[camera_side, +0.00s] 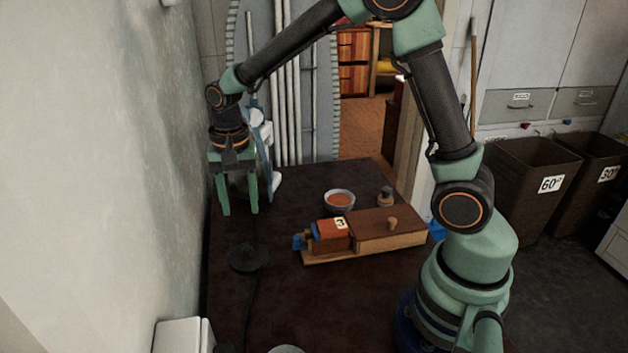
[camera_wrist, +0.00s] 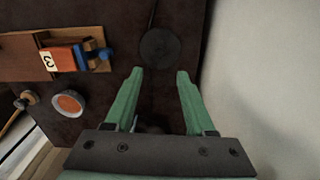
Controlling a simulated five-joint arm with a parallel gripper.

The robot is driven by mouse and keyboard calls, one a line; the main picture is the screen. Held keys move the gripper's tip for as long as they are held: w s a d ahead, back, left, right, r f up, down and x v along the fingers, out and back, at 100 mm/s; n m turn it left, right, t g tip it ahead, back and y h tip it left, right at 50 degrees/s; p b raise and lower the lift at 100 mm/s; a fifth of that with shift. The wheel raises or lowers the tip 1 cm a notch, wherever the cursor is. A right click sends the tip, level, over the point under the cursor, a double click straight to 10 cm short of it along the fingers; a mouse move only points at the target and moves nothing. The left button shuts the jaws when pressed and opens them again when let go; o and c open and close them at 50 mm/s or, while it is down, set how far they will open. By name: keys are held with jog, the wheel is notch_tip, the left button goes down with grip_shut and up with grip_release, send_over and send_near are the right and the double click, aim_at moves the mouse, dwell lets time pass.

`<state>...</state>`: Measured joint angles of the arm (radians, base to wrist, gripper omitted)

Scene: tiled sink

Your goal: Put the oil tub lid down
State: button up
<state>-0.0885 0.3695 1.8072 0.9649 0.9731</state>
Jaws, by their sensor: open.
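A small dark piece with a wooden knob (camera_side: 385,197), which looks like the oil tub lid, rests on the dark table. It shows at the left edge of the wrist view (camera_wrist: 27,99). Just left of it in the side view stands a round grey tub (camera_side: 340,207) with an orange filling, open on top; it also shows in the wrist view (camera_wrist: 69,103). My gripper (camera_side: 238,211) is over the table's far left part, near the wall. Its fingers (camera_wrist: 160,73) are apart with nothing held between them, pointing down, well clear of tub and lid.
A wooden box (camera_side: 375,243) with a knob, an orange block marked 3 (camera_side: 331,228) and a blue end sits mid-table. A black round base (camera_side: 249,257) with a cable lies left of it. The grey wall (camera_side: 120,120) bounds the left. The front table is mostly clear.

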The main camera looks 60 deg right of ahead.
jog(key=s+d+r+n+t, duration=0.3)
jog(key=s+r+n+t, duration=0.2)
jog(key=s+r+n, duration=0.5)
jog(key=s+r, duration=0.2)
jog(key=s, duration=0.1)
jog(key=shift+d+t, duration=0.3)
jog(key=shift+d, duration=0.05)
